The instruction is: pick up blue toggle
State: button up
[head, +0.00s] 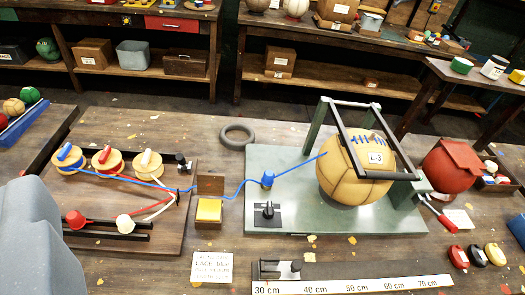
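Two small blue parts could be the blue toggle. One blue piece (268,179) stands on the green base plate, left of the tan ball, with a blue lace running to it from both sides. The other is a blue bar (65,152) on top of the left wooden spool, on the wooden board. A large grey shape at the lower left edge seems to be part of my own arm or gripper (40,245). It is apart from both blue parts in the picture, and no fingertips can be made out.
A tan ball (345,172) sits under a dark frame on the plate. A black knob (267,212) stands before the blue piece. Red-topped (105,155) and white-topped (146,158) spools sit beside the blue-topped one. A ruler (350,286) lies in front; a grey ring (237,135) lies behind.

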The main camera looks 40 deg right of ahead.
aim_at(267, 179)
jog(key=z, duration=0.45)
jog(key=i, duration=0.95)
jog(key=z, duration=0.7)
